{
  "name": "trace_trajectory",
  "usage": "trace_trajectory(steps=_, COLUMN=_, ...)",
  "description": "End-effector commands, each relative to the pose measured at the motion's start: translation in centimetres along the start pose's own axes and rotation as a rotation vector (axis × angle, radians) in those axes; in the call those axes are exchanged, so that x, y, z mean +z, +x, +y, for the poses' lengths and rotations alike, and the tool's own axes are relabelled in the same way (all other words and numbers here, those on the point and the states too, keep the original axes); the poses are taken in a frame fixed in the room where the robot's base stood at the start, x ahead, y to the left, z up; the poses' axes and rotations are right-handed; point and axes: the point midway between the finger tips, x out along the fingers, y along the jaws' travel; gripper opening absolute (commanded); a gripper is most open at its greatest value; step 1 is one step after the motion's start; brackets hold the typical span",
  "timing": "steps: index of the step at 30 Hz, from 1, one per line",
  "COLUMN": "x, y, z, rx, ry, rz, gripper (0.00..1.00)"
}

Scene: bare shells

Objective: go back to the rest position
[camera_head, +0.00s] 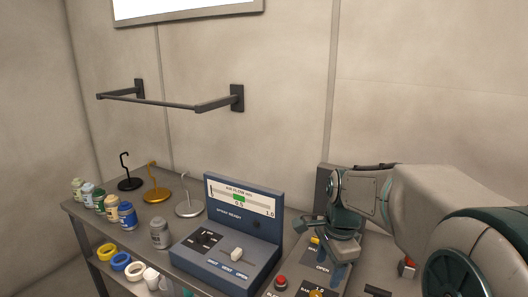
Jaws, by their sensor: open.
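My gripper (335,268) points down at the right of the picture, over the right part of the bench and in front of a dark panel with an "OPEN" label (322,268). Its jaws are open, and I see nothing between them. My arm reaches in from the right edge and hides part of the bench and panel behind it. I cannot tell whether the fingertips touch the panel.
A blue control box (232,240) marked "SPRAY READY" stands left of my gripper. Several paint jars (127,214) and hook stands (188,208) stand farther left. A red button (281,281) is near the front. A black rail (150,102) is on the wall.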

Motion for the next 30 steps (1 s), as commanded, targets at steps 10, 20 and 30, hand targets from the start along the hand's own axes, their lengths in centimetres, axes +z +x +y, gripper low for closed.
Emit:
trace_trajectory(steps=10, x=2.3, y=-2.1, z=9.1, rx=-0.121, ry=-0.785, rz=0.08, gripper=0.55)
trace_trajectory(steps=20, x=3.6, y=-1.4, z=14.5, rx=-0.114, ry=-1.301, rz=0.232, gripper=0.55)
trace_trajectory(steps=30, x=3.8, y=-1.2, z=15.0, rx=-0.105, ry=-1.361, rz=0.248, gripper=0.55)
